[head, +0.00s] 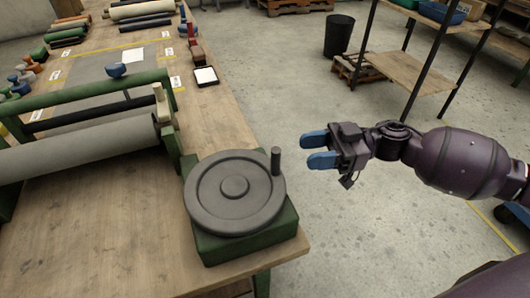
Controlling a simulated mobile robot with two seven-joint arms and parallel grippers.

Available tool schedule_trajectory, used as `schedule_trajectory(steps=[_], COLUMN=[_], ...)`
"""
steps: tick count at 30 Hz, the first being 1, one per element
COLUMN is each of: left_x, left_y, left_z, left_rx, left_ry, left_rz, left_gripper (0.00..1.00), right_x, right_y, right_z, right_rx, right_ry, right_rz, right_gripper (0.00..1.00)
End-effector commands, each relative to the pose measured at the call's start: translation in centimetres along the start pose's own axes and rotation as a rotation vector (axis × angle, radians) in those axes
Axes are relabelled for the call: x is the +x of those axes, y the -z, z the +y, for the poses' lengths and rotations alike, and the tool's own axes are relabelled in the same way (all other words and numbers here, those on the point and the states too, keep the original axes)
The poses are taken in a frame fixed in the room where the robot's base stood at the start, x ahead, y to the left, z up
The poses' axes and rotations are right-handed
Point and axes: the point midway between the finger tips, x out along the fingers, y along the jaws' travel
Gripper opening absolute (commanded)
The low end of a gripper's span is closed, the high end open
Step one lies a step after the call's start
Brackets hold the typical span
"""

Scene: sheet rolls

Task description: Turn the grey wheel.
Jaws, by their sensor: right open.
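The grey wheel (215,207) lies flat on a green base (247,241) at the near right corner of the wooden table. A dark upright handle (276,160) stands on its rim at the upper right. My right gripper (305,151) comes in from the right, with two blue fingers pointing left. It is open and empty, to the right of the handle and apart from it, over the floor side of the table edge. My left gripper is not in view.
A green frame with a grey roller (85,148) stands left of the wheel on the table (115,245). A black-framed card (205,76) and several rolls lie farther back.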

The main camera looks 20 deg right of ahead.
Motion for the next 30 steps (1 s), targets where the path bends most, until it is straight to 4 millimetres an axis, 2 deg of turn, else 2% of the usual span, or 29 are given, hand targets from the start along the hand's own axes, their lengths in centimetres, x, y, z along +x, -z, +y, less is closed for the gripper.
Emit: schedule_trajectory(steps=[9,15,21,30], left_x=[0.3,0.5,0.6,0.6], left_y=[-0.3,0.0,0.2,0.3], left_z=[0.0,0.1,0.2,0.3], left_rx=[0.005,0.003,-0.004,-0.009], left_ry=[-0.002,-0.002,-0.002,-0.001], left_rz=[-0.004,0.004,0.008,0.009], left_gripper=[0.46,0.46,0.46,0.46], right_x=[5.5,8.1,9.4,9.5], right_y=[0.0,0.1,0.1,0.0], right_z=[0.0,0.0,0.0,0.0], right_rx=[-0.002,-0.002,-0.002,-0.002], right_ry=[0.001,0.0,-0.001,-0.001], right_rz=[0.004,0.003,0.002,0.001], right_gripper=[0.46,0.46,0.46,0.46])
